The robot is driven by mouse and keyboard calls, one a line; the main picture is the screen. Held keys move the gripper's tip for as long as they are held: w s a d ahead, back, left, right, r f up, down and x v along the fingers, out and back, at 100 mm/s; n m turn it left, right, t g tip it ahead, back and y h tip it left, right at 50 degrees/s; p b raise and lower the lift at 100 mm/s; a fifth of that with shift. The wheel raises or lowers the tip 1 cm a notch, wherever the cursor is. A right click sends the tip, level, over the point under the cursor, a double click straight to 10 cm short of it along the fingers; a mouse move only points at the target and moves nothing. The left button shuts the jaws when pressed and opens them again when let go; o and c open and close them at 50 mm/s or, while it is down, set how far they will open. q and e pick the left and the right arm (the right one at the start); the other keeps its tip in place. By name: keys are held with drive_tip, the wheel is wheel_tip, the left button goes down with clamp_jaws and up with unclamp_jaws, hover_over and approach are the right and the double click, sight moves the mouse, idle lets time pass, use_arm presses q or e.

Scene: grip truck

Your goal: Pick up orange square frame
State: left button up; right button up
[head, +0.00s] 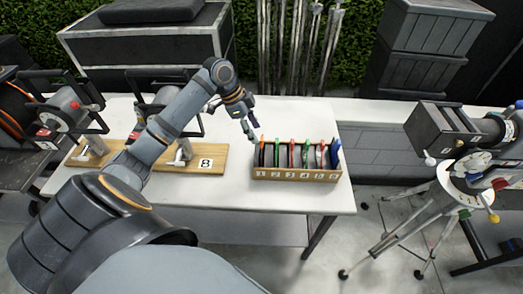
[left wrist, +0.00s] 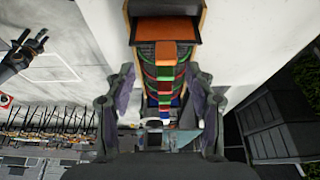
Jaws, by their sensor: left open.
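The orange square frame (head: 262,145) stands upright in the leftmost slot of a wooden rack (head: 297,175), with only its upper part showing. In the left wrist view, an orange frame (left wrist: 168,28) shows near the top, at one end of the row. My left gripper (head: 249,132) is open and empty, just above and left of the rack's left end. In the left wrist view its two fingers (left wrist: 160,98) stand apart with the row of frames seen between them. I cannot tell whether they touch anything.
Several other frames with green, red and blue tabs fill the rack, close together. The white table (head: 225,215) is clear in front of it. A wooden board marked B (head: 212,158) lies left of the rack. A camera on a tripod (head: 455,215) stands at the right.

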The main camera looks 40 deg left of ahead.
sight(262, 138)
use_arm(q)
drive_tip(key=p+x, duration=0.1)
drive_tip(key=x, duration=0.1)
drive_tip(key=w+p+x, duration=0.1)
drive_tip(key=x, duration=0.2)
drive_tip(key=shift+d+r, duration=0.1)
drive_tip(key=shift+w+f, duration=0.15)
drive_tip(key=shift+f, duration=0.35)
drive_tip(key=c, duration=0.3)
clamp_jaws()
use_arm(e)
drive_tip(key=shift+w+a+r, duration=0.15)
drive_tip(key=shift+a+r, duration=0.55)
drive_tip(key=shift+r, duration=0.3)
